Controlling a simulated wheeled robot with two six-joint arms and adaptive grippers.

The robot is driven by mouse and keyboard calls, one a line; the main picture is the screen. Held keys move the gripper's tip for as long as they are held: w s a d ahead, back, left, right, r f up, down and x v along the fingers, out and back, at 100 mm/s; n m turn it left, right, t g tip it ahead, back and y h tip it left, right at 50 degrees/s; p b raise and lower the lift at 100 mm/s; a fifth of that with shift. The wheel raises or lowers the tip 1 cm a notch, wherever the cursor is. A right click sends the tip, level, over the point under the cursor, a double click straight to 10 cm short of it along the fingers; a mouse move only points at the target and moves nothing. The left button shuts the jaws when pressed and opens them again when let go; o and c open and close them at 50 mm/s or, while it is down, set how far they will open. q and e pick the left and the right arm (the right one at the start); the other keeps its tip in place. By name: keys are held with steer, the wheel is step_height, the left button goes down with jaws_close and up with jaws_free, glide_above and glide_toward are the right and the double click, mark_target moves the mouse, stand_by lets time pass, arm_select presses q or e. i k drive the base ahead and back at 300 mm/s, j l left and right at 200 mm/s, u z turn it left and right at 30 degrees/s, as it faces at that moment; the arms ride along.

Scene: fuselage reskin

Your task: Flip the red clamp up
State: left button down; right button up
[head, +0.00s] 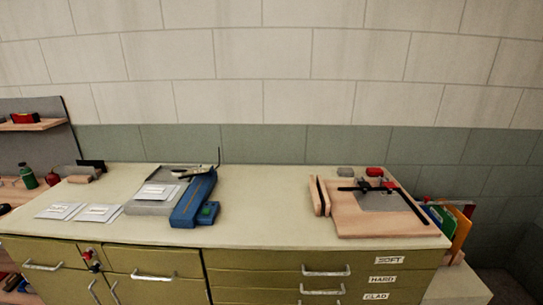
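The red clamp (375,172) shows as a small red shape at the back edge of a wooden board (400,222) on the right of the bench. It sits near dark bars that cross a grey sheet (384,201) on the board. A smaller red part shows just in front of it. The clamp is too small in the head view to tell whether it is flipped up or down. Neither of my grippers shows in this view.
The bench top (265,205) is clear in the middle. A blue tool (194,201) with an upright lever stands left of centre, beside labelled sheets (100,213). A wooden block (319,196) stands left of the board. Colored folders (459,228) stand at the right end.

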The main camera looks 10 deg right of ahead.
mark_target(390, 186)
steer(key=z, duration=1.3)
steer(key=l+z, duration=0.1)
steer(key=l, duration=0.4)
steer(key=i+l, duration=0.15)
steer(key=l, duration=0.3)
steer(key=l+z, duration=0.15)
steer(key=l, duration=0.35)
steer(key=i, duration=0.05)
